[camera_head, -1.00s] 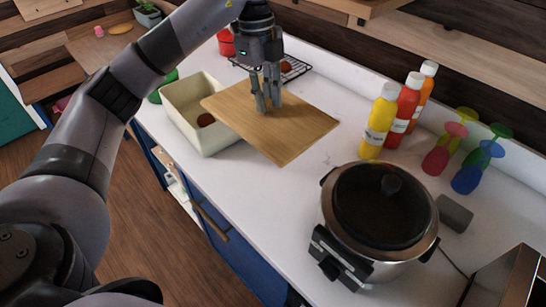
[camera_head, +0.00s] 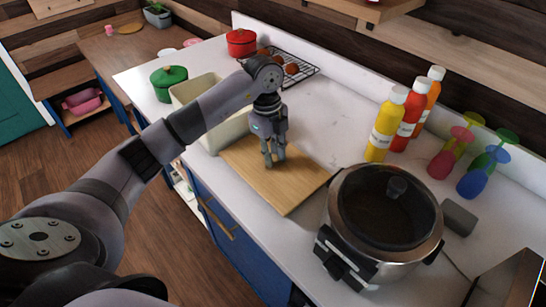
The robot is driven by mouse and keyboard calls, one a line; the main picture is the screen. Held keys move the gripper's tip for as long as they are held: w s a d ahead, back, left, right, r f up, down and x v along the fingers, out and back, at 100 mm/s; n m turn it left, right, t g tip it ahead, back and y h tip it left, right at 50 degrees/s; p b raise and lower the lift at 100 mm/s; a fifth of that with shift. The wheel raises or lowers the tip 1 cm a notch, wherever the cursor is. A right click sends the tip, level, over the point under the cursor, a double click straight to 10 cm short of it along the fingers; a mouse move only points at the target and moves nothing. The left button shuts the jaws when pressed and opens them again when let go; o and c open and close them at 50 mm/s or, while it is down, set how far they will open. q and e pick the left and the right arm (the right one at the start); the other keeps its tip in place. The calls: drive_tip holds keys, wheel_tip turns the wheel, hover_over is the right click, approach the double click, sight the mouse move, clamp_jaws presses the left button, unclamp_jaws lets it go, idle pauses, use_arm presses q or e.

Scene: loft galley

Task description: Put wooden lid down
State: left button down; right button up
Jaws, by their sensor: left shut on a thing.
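The wooden lid (camera_head: 291,189), a flat light-brown rectangular board, is level at the counter's front edge, between the cream bin (camera_head: 238,132) and the slow cooker. It looks very low over the white counter or on it; I cannot tell whether it touches. My left gripper (camera_head: 274,162) points down at the lid's upper middle and is shut on it. The grasped part is hidden by the fingers. My left forearm covers part of the bin, so its inside is mostly hidden. My right gripper is not in view.
The slow cooker (camera_head: 378,225) with its dark lid stands close to the board's right corner. Yellow (camera_head: 386,125), red and orange bottles stand behind it. A green pot (camera_head: 169,83), a red pot (camera_head: 242,42) and a wire rack (camera_head: 300,68) are farther back. The counter behind the board is clear.

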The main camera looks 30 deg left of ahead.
use_arm(q)
drive_tip(key=shift+f, duration=1.05)
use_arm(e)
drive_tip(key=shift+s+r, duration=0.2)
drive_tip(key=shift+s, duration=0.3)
use_arm(q)
drive_tip(key=c, duration=1.4)
unclamp_jaws()
drive_tip(key=shift+c, duration=0.2)
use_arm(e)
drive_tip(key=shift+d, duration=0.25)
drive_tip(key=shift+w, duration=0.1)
